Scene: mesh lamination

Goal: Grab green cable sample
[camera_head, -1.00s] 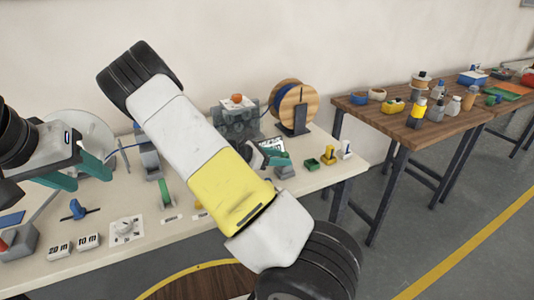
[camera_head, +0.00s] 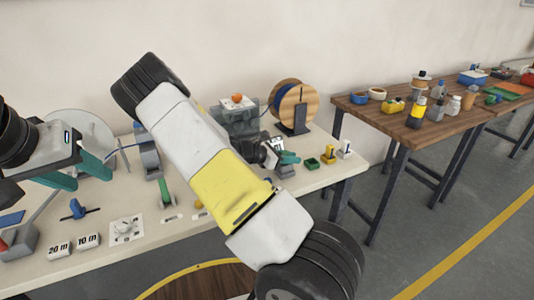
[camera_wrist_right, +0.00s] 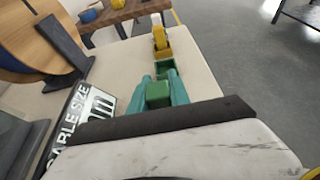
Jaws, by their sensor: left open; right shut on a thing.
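My right gripper (camera_wrist_right: 158,92) is shut on a small green block, the green cable sample (camera_wrist_right: 158,96), seen between its teal fingertips in the right wrist view. A green open holder (camera_wrist_right: 168,70) lies just beyond the fingertips, with a yellow piece (camera_wrist_right: 161,42) behind it. In the head view, my right gripper (camera_head: 289,158) is left of the green holder (camera_head: 312,163), and the held sample cannot be made out. My left gripper (camera_head: 84,177) is open and empty over the left part of the bench.
The yellow (camera_head: 328,154) and white (camera_head: 345,149) pieces stand near the bench's right edge. A grey block (camera_head: 285,171) is below my right gripper. A wooden cable spool (camera_head: 296,98) and a grey machine (camera_head: 238,121) stand behind. My right arm hides the bench middle.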

